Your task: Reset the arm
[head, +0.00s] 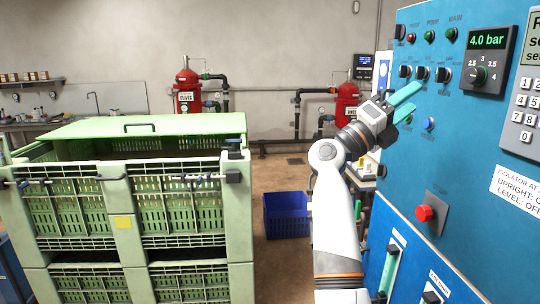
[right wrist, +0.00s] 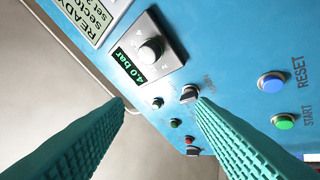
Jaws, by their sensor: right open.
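My right gripper (head: 408,101) is open, its two teal fingers in front of the blue control panel (head: 450,150). In the right wrist view the gripper (right wrist: 160,108) holds nothing. One fingertip shows very close to a black selector switch (right wrist: 189,94); I cannot tell whether they touch. A blue button (right wrist: 271,82) labelled RESET and a green START button (right wrist: 284,121) lie to the right of that finger. The blue button (head: 428,124) also shows below the gripper in the head view. A dial unit (right wrist: 149,52) reads 4.0 bar. My left gripper is out of view.
A red push button (head: 425,213) sticks out low on the panel, and a keypad (head: 525,110) is at right. A green slatted crate (head: 123,223) stands at left, a blue basket (head: 287,215) on the floor. Red tanks (head: 188,92) stand behind.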

